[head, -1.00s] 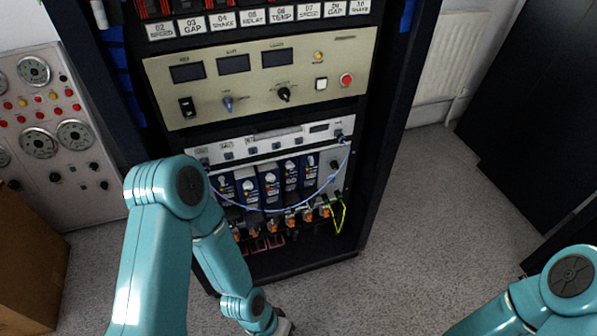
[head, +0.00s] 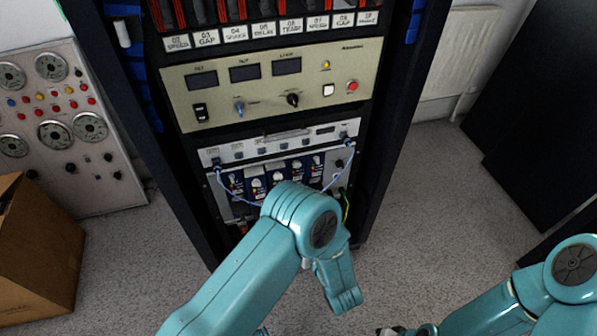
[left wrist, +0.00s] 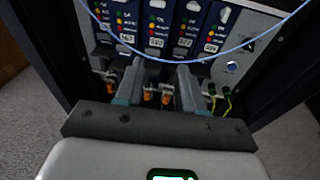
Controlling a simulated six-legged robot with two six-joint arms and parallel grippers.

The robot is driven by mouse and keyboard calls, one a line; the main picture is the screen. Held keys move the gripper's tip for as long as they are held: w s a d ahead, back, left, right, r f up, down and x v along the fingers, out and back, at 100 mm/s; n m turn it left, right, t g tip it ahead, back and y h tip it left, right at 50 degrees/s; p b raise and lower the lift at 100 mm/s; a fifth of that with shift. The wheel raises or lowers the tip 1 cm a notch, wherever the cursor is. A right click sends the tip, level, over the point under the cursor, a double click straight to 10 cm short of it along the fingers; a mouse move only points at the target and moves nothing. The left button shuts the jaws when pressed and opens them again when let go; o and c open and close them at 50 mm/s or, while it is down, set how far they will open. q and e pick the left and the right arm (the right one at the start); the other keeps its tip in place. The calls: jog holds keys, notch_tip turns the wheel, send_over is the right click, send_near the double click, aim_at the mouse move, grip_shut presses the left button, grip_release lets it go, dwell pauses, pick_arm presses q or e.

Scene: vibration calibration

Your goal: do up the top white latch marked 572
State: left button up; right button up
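In the left wrist view, a row of modules with dark blue faces carries small white number tags; a tag (left wrist: 184,43) near the middle is too blurred to read surely. White latch-like parts show at the top of the modules, such as one white latch (left wrist: 224,15); which belongs to 572 I cannot tell. My left gripper (left wrist: 158,72) is open and empty, its grey fingers apart, below the tags. In the head view my left arm covers much of the module row (head: 257,181) and hides that gripper.
A blue cable (left wrist: 150,53) hangs across the module fronts. Orange plugs (left wrist: 148,97) and green-yellow leads (left wrist: 226,104) are below. The rack also holds a beige panel (head: 320,92). A cardboard box (head: 40,250) stands at left; grey floor (head: 420,210) is open at right.

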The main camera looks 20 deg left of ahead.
aim_at(297, 165)
pick_arm(q)
notch_tip(297, 165, up, 3)
jog(key=w+d+m+t, duration=0.1)
jog(key=w+d+t, duration=0.1)
jog(key=d+t, duration=0.1)
jog(key=shift+h, duration=0.4)
jog(key=x, duration=0.5)
jog(key=b+x, duration=0.1)
jog(key=x, duration=1)
jog(key=shift+s+a+f+b, duration=0.15)
jog(key=shift+a+f+b, duration=0.1)
jog(key=shift+b, duration=0.15)
grip_shut()
